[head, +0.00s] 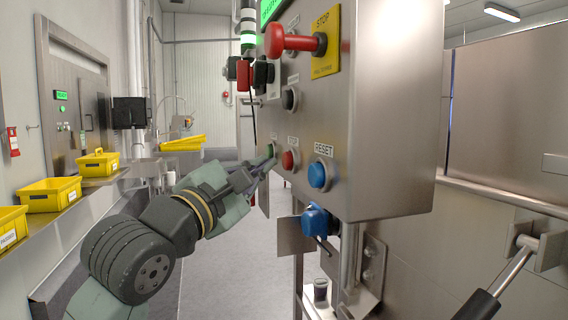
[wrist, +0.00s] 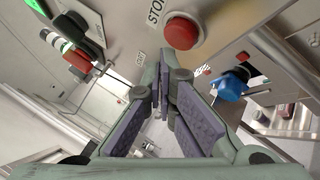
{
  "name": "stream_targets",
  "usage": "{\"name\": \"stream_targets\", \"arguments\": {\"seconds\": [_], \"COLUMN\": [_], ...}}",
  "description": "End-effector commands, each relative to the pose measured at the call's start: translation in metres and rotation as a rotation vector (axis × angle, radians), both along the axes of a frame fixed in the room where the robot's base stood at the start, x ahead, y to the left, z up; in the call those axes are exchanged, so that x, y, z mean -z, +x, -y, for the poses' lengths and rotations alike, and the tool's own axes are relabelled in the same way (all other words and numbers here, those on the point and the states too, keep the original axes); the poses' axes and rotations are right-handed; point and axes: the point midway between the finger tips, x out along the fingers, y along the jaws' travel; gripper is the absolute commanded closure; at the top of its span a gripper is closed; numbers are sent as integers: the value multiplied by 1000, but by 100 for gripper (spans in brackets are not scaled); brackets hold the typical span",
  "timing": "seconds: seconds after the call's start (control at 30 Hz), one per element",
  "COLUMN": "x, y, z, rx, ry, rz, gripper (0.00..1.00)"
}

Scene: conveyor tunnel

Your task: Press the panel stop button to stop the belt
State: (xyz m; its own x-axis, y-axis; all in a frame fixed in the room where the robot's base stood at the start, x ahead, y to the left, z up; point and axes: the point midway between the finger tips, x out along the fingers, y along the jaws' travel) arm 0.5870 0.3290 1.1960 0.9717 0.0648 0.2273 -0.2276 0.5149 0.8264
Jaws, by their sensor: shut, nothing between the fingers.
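The red stop button (head: 288,160) is on the front face of the steel panel box (head: 390,150), under a STOP label, between a green button (head: 270,150) and the blue RESET button (head: 317,175). In the wrist view the red stop button (wrist: 181,31) stands above and slightly right of my fingertips, with clear space between. My gripper (head: 266,166) is shut and empty, its tips close to the panel near the green button, left of the red one. In the wrist view my gripper (wrist: 167,72) covers the area below the START label, so I cannot tell whether it touches there.
A red rotary handle (head: 293,41) juts out above on a yellow STOP plate (head: 326,42). A black knob (head: 290,99) is below it. A blue fitting (head: 317,221) hangs under the box. Yellow bins (head: 50,194) stand on the left ledge. Open floor lies behind my arm.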

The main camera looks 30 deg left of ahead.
Motion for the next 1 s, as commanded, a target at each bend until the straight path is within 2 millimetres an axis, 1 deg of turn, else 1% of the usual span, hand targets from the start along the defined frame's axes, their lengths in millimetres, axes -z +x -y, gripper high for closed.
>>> {"name": "stream_targets", "arguments": {"seconds": [0.33, 0.8, 1.0], "x": [0, 1, 0], "y": [-2, -35, -39], "z": [-3, -31, -33], "rx": [-1, -2, -1], "ry": [-1, 0, -1], "rz": [0, -1, 0], "gripper": [100, 100, 100]}}
